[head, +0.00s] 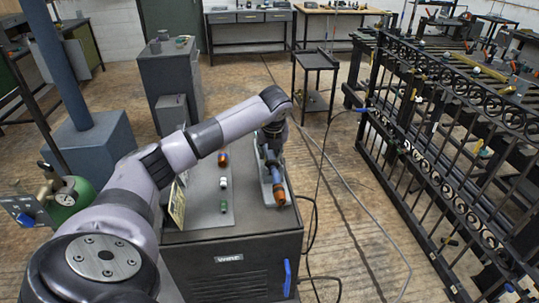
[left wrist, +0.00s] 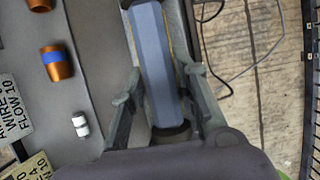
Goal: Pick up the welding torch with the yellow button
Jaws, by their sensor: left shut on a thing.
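The welding torch (head: 279,192) is on the right side of the welder's top in the head view, with a blue body and an orange-copper end. No yellow button can be made out clearly. My left gripper (head: 270,150) reaches down from above and is shut on the handle; its fingers (left wrist: 160,88) lie on both sides of it. I cannot tell whether the torch is clear of the grey strip under it. My right gripper is not in view.
The dark welder (head: 233,270) has small orange, white and green parts (head: 223,183) on its top, left of the torch. Cables run on the floor to its right. A black scroll gate (head: 440,150) stands at right. A green gas cylinder (head: 70,198) is at left.

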